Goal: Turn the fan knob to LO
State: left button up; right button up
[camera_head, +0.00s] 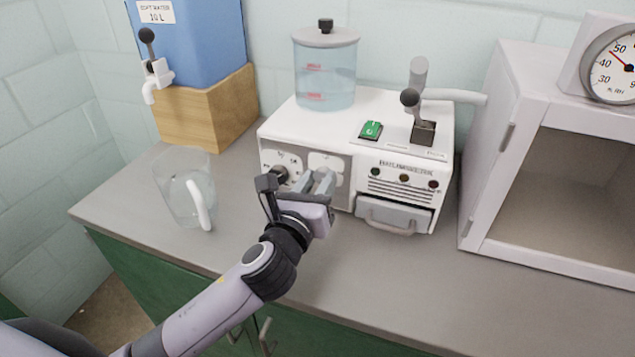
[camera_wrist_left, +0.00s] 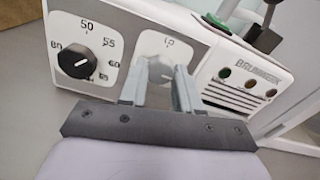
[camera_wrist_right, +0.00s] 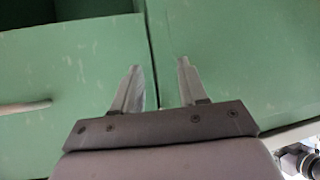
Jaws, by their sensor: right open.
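The fan knob (camera_wrist_left: 159,72) is on the right-hand white dial plate (camera_wrist_left: 165,44) of the white machine's front. In the left wrist view it is mostly hidden between my left fingers, and its pointer does not show. A small label, hard to read, shows at the top of the plate. My left gripper (camera_head: 319,180) is at this plate, its fingers drawn in around the knob, one on each side. My right gripper (camera_wrist_right: 158,66) is open and empty in front of green cabinet doors (camera_wrist_right: 225,50); it is not in the head view.
A black temperature knob (camera_wrist_left: 75,62) sits just left of the fan knob. A glass jug (camera_head: 186,190) stands on the counter left of the machine (camera_head: 275,118). A drawer handle (camera_head: 390,225) juts out at the machine's lower right. A white cabinet (camera_head: 490,130) stands right.

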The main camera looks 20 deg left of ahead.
pick_arm(q)
jog(key=shift+c, duration=0.4)
jog(key=shift+n, duration=0.3)
jog(key=n+p, duration=0.1)
jog(key=n, duration=0.1)
jog(key=shift+n, duration=0.4)
jog(key=n, duration=0.4)
jog(key=shift+n+p, duration=0.3)
jog(key=shift+p, duration=0.1)
jog(key=n, duration=0.5)
jog(key=shift+f+n+p, duration=0.1)
jog(key=shift+n+p, duration=0.25)
jog(key=shift+n, duration=2.15)
jog(key=o, duration=1.1)
jog(key=shift+c, duration=0.2)
